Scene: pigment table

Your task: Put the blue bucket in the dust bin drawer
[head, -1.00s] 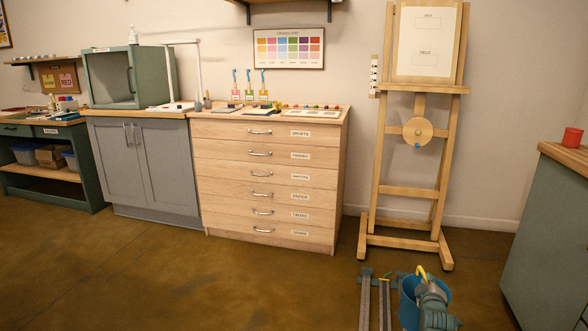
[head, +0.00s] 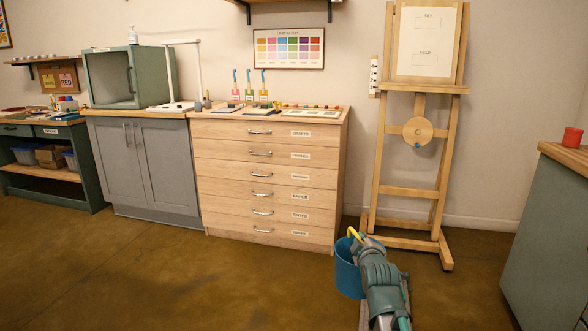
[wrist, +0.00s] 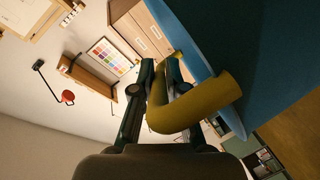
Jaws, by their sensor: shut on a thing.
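The blue bucket (head: 346,275) hangs in front of the wooden drawer chest's right end, above the floor, in the head view. My gripper (wrist: 161,75) is shut on its yellow handle (wrist: 222,92). The bucket's blue wall (wrist: 270,40) fills the right of the wrist view. In the head view the fingertips are mostly hidden behind my arm and the bucket rim. The wooden drawer chest (head: 263,190) has several labelled drawers, all closed.
A wooden easel (head: 410,192) stands right of the chest, its feet just behind my arm. A grey cabinet (head: 150,165) stands left of the chest, and a green-grey cabinet (head: 550,240) stands at far right. The floor (head: 150,275) before the chest is clear.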

